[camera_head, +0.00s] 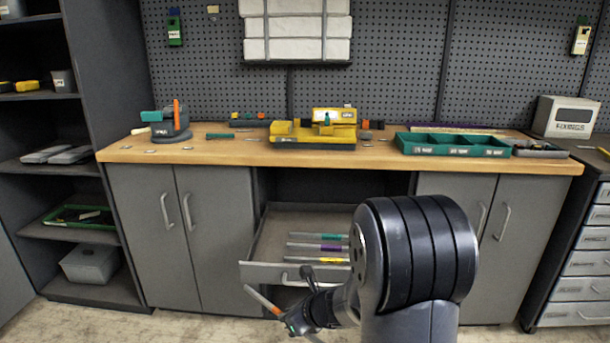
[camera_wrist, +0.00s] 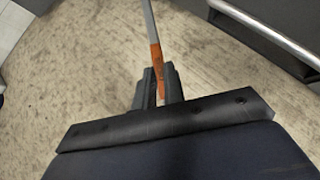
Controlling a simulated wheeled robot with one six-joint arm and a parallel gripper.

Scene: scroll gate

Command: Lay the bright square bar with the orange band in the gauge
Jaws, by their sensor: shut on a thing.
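My gripper (camera_head: 300,314) is shut on a bright bar with an orange band (camera_head: 262,299). It is held in front of the open drawer, low and to its left. In the wrist view the bar (camera_wrist: 149,22) runs up and away from the fingers (camera_wrist: 160,88), which close around it at or just below its orange band. I cannot tell from here whether the bar is square. A yellow fixture (camera_head: 314,142) stands mid-bench, and a grey device with an orange upright (camera_head: 170,134) stands at the left. I cannot tell for sure which is the gauge.
The open drawer (camera_head: 262,273) holds bars with green, purple and yellow bands; its front juts out beside my gripper. The workbench (camera_head: 230,155) carries a green compartment tray (camera_head: 453,150) at right and small tools. Clear floor lies below the bar.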

